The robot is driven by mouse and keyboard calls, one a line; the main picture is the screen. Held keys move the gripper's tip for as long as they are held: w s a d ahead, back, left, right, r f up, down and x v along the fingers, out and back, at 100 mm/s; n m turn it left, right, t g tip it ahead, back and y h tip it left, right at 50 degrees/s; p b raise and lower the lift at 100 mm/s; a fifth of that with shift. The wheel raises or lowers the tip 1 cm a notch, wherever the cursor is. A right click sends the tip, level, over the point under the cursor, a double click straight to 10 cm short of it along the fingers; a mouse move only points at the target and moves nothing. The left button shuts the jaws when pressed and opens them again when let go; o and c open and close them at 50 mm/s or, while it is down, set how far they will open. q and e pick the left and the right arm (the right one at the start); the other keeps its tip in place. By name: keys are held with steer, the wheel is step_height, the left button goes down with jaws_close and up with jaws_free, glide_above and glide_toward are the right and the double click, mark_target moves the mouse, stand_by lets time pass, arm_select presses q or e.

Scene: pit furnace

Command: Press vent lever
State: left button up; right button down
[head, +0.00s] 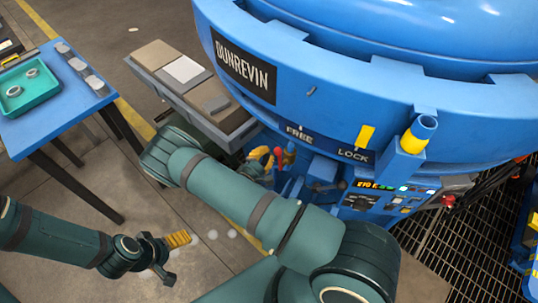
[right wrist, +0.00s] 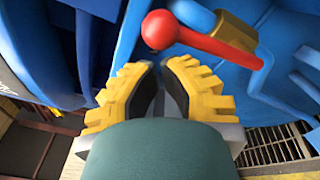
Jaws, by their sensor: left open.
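My left gripper (head: 176,258) is open and empty above the floor.
A blue table (head: 50,125) with a teal tray (head: 28,88) stands at the left. A grey bench (head: 150,62) stands beside the furnace. A control panel (head: 385,195) sits below the FREE/LOCK plate. Floor grating (head: 450,255) lies at right.

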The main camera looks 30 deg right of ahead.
arm_select(q)
steer(key=shift+f, duration=0.6)
arm_select(e)
steer(key=w+a+f+v, duration=0.1)
steer(key=v, duration=0.9)
steer(key=shift+w+a+f, duration=0.2)
steer(key=shift+a+f, duration=0.1)
steer(key=shift+f, duration=0.05)
